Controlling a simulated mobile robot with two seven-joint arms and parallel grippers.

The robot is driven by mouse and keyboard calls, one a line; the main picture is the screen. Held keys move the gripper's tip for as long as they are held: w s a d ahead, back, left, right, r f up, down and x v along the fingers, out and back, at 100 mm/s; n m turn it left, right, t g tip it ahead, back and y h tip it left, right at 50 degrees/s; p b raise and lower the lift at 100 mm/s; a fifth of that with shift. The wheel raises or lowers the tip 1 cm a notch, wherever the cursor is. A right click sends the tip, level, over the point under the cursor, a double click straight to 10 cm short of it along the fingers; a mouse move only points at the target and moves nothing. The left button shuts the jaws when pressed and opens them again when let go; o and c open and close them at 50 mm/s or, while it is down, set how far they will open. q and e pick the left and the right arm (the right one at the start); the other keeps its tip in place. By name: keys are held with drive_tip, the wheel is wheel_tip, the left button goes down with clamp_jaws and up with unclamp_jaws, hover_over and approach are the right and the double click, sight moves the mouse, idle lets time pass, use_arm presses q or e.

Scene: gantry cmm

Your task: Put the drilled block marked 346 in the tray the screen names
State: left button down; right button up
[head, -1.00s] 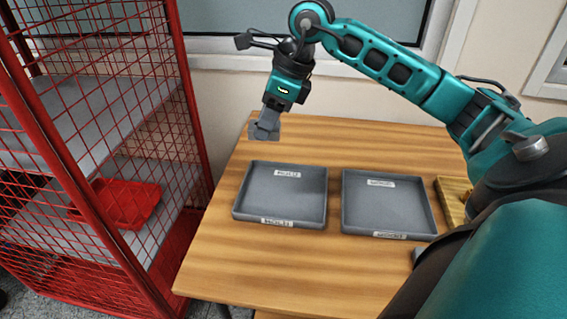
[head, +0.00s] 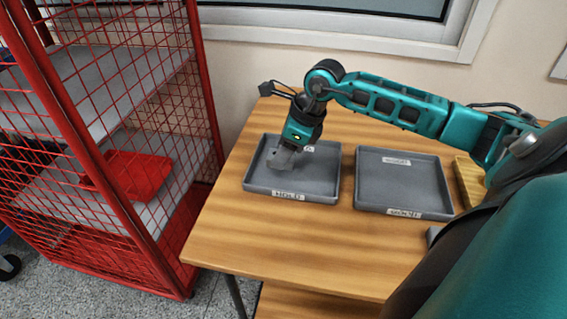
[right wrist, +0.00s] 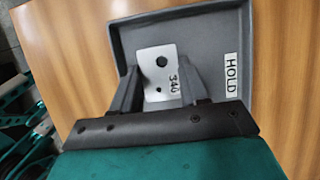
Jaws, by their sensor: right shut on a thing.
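My right gripper (head: 284,157) is shut on a grey drilled block (right wrist: 158,56). Its black mark reads like 346, with the last digit unclear, and dark holes show in its face. The gripper and block are over the left part of the left grey tray (head: 318,183), inside its rim as seen from the head. I cannot tell whether the block touches the tray floor. That tray is labelled HOLD (right wrist: 231,73) in the right wrist view. A second grey tray (head: 405,180) stands empty to its right; its labels are too blurred to read. My left gripper and the screen are not in view.
The wooden table (head: 270,240) is clear in front of the trays. A red mesh cage (head: 207,90) with shelves and a red bin (head: 140,177) stands to the left. A wooden-coloured item (head: 467,180) lies at the right, partly behind my arm. A wall and window are behind.

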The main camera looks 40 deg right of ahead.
wheel_tip(320, 180, down, 4)
drive_tip(key=shift+r, duration=0.15)
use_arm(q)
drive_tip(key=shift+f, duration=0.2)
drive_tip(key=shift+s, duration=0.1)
use_arm(e)
drive_tip(key=shift+b, duration=0.35)
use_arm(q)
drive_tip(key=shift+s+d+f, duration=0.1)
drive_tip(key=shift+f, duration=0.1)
use_arm(e)
drive_tip(key=o, duration=1.1)
drive_tip(key=shift+o, duration=0.2)
drive_tip(key=shift+r, duration=0.1)
use_arm(q)
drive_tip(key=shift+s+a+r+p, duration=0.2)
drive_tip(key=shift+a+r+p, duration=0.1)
drive_tip(key=shift+p, duration=0.5)
use_arm(e)
drive_tip(key=v, duration=1.2)
